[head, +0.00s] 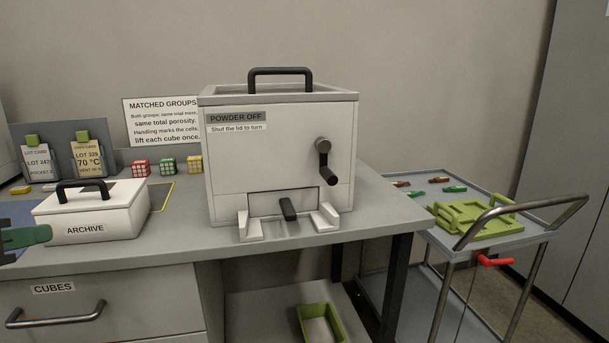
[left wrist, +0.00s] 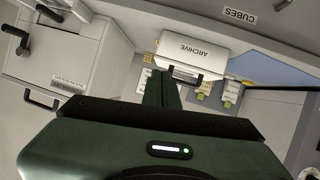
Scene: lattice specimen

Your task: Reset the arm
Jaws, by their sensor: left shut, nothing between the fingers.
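My left gripper (head: 38,236) comes in at the left edge of the head view, a green hand in front of the white ARCHIVE box. In the left wrist view my left gripper (left wrist: 162,88) has its fingers together with nothing between them. The ARCHIVE box (head: 88,212) stands on the bench with its lid on and a black handle on top. It also shows in the left wrist view (left wrist: 192,52), just beyond the fingertips; I cannot tell the exact gap. My right gripper is not in view.
A white powder machine (head: 280,155) with lid and crank stands mid-bench. Several lattice cubes (head: 167,166) sit behind the archive box, near lot cards (head: 90,158). A trolley (head: 495,235) with green trays (head: 470,217) stands right. A green bin (head: 322,325) lies below the bench.

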